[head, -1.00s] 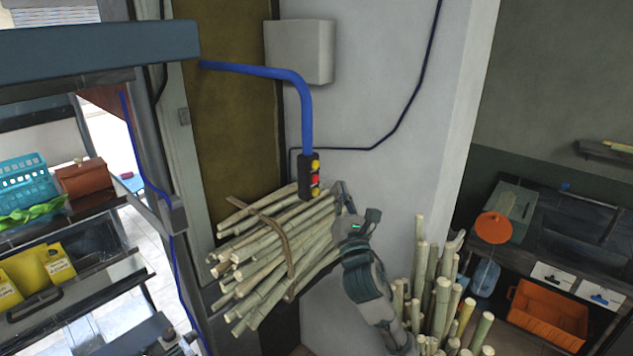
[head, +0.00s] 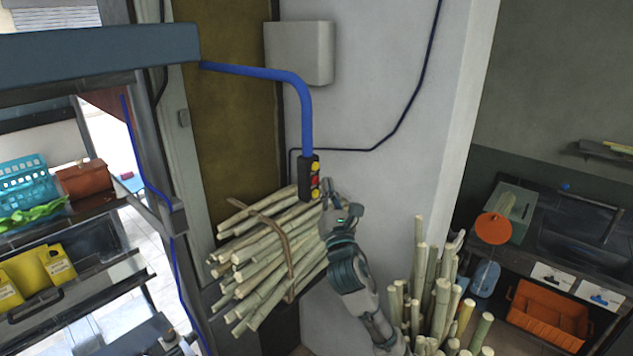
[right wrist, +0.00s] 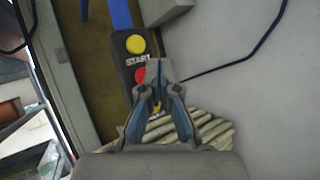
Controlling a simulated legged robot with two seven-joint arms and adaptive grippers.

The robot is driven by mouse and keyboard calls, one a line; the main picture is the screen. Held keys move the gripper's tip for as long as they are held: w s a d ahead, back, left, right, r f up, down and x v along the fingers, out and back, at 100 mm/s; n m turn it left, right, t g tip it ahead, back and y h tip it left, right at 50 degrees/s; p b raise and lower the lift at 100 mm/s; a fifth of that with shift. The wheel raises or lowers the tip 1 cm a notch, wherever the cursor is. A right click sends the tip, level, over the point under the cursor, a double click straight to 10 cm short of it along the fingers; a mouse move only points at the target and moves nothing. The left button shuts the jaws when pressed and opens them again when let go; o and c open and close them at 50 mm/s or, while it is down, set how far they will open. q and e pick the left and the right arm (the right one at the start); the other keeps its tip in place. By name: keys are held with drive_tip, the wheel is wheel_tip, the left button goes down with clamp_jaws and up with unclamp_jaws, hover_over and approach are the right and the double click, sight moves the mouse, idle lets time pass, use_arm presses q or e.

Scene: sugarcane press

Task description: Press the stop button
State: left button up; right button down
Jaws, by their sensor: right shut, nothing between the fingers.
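A dark button box (head: 303,178) hangs at the end of a blue pipe, with a red button (head: 315,181) between two yellow ones. In the right wrist view, the word START shows under the top yellow button (right wrist: 135,44), and the red button (right wrist: 141,75) sits below it. No STOP label is readable. My right gripper (head: 327,186) is shut and empty, just right of the box's lower part. In the right wrist view its fingertips (right wrist: 158,64) overlap the red button's right edge and hide what lies below; contact cannot be told. My left gripper is not in view.
A tied bundle of sugarcane (head: 265,255) lies behind and below the box. More canes (head: 440,300) stand upright to the right of my right arm. A grey wall box (head: 300,52) is above.

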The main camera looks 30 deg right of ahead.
drive_tip(key=shift+w, duration=0.1)
idle(0.8)
drive_tip(key=shift+w+a+r+p, duration=0.1)
drive_tip(key=shift+w+a+p, duration=0.15)
drive_tip(key=shift+p, duration=0.15)
drive_tip(key=shift+w+a, duration=0.15)
drive_tip(key=shift+w, duration=0.25)
idle(0.6)
drive_tip(key=shift+s, duration=0.1)
drive_tip(key=shift+s+d+p, duration=0.3)
drive_tip(key=shift+s+p, duration=0.2)
drive_tip(key=shift+s, duration=0.2)
drive_tip(key=shift+s+d+p, duration=0.2)
drive_tip(key=shift+s+d, duration=0.15)
drive_tip(key=shift+s, duration=0.4)
drive_tip(key=shift+s+d+p, duration=0.15)
drive_tip(key=shift+s+d, duration=0.2)
drive_tip(key=shift+s, duration=0.45)
drive_tip(key=shift+s+d+p, duration=0.2)
drive_tip(key=shift+s+d, duration=0.15)
drive_tip(key=shift+s, duration=0.4)
